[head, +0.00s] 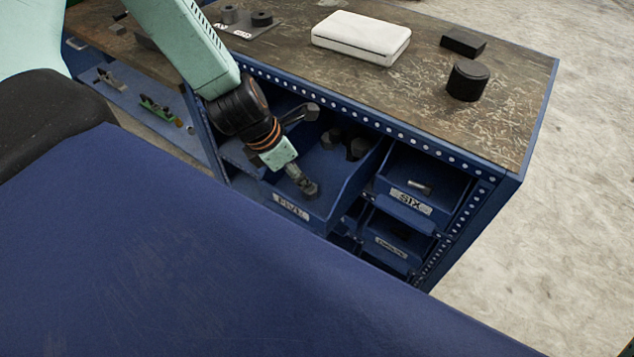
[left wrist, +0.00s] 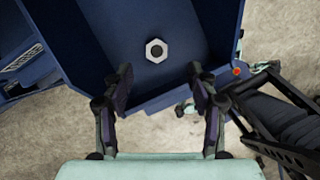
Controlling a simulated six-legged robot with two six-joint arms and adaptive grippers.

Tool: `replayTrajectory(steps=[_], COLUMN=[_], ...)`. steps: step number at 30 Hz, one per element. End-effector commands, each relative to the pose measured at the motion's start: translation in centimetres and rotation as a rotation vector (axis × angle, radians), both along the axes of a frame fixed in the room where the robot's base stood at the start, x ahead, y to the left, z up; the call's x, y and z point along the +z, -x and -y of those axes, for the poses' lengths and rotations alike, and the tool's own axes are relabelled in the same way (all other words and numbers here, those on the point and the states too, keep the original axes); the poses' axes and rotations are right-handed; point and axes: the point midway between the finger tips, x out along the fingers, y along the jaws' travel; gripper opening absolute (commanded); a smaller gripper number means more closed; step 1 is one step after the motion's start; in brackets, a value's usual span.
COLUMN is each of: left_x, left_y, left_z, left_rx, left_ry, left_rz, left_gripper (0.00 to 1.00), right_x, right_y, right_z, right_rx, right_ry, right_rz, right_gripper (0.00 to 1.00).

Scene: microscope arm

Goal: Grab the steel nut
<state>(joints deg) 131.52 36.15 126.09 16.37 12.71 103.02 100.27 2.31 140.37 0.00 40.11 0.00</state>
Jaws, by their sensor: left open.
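The steel nut (left wrist: 156,50) is a light hexagonal ring with a dark hole. It lies flat on the floor of a blue bin (left wrist: 75,50) in the left wrist view. My left gripper (left wrist: 160,70) is open and empty, its two dark fingers apart with the nut beyond the tips, roughly centred between them. In the head view my left gripper (head: 303,184) points down into the front of the open blue bin (head: 340,205), near its label. I cannot make out the nut there. My right gripper is not in view.
Dark round parts (head: 356,148) sit at the back of the same bin. A bin labelled SIX (head: 440,207) stands to its right, holding a small part. The worn bench top (head: 500,130) overhangs behind, bearing a white case (head: 360,37) and black blocks.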

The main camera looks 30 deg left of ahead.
Motion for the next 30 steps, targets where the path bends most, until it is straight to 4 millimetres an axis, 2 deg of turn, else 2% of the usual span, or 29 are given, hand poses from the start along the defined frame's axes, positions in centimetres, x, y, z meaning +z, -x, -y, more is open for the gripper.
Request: replayTrajectory(steps=[5, 12, 20, 30], left_x=[-0.4, -2.1, -2.8, -6.1], left_y=[0.2, 0.1, -0.2, -1.0], left_z=[0.0, 0.3, 0.5, 0.8], left_rx=[0.002, 0.000, 0.001, -0.001], left_ry=[0.000, 0.000, 0.000, -0.002], left_rz=[0.000, 0.000, 0.000, 0.000], left_gripper=[0.58, 0.58, 0.58, 0.58], right_x=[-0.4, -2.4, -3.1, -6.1], right_y=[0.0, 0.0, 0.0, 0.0], right_z=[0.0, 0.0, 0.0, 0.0], right_rx=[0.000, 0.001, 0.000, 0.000], right_ry=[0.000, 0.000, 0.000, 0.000], right_rz=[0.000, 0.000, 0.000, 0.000], right_gripper=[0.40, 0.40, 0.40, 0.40])
